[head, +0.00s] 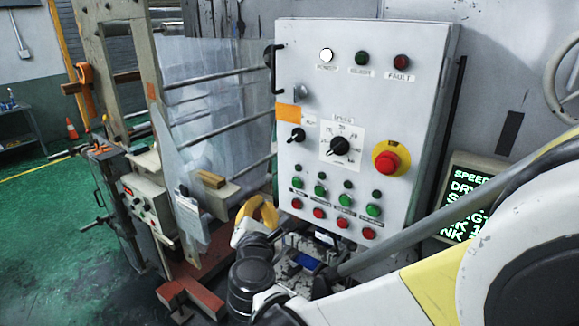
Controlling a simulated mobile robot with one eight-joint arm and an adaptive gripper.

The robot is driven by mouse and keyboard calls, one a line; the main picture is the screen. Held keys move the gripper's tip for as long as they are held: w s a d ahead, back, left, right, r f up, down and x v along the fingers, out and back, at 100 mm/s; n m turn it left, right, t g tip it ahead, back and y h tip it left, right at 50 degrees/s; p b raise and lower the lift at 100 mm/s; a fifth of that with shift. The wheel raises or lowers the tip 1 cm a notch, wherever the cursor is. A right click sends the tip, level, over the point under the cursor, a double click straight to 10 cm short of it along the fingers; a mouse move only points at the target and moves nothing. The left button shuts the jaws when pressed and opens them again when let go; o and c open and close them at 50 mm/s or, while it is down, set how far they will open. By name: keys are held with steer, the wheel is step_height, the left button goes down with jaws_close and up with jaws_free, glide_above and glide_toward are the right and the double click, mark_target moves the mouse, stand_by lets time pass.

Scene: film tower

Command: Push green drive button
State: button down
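A grey control panel (315,60) stands upright in the middle of the head view. A row of green buttons (320,190) runs across its lower part, with small dark lamps above and red buttons (319,213) below. The labels are too small to read, so I cannot tell which green button is the drive one. My arm comes in from the right and passes below the panel. Its yellow and white far part (260,212) is left of the panel's lower left edge, apart from the green buttons in the picture. I cannot make out fingers or whether they are open.
A red emergency knob on yellow (387,162) and a black dial (340,146) sit above the buttons. A green-text screen (467,196) stands right of the panel. A machine with rollers (218,77) is at left. Green floor (40,220) is clear at far left.

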glide_toward(288, 179)
steer(key=w+a, duration=0.2)
steer(key=w, duration=0.1)
steer(key=shift+w+d+f, duration=0.25)
steer(key=shift+w+d, duration=0.25)
steer(key=shift+w, duration=0.35)
steer(key=shift+w+d, duration=0.1)
stand_by(1.0)
steer(key=shift+w+d, duration=0.15)
steer(key=shift+w, duration=0.1)
steer(key=shift+w+d, duration=0.3)
steer(key=shift+w, duration=0.05)
stand_by(0.8)
steer(key=shift+s+a+b, duration=0.1)
steer(key=shift+s+b, duration=0.05)
steer(key=shift+b, duration=0.15)
steer(key=shift+s+a, duration=0.45)
steer(key=shift+s, duration=0.1)
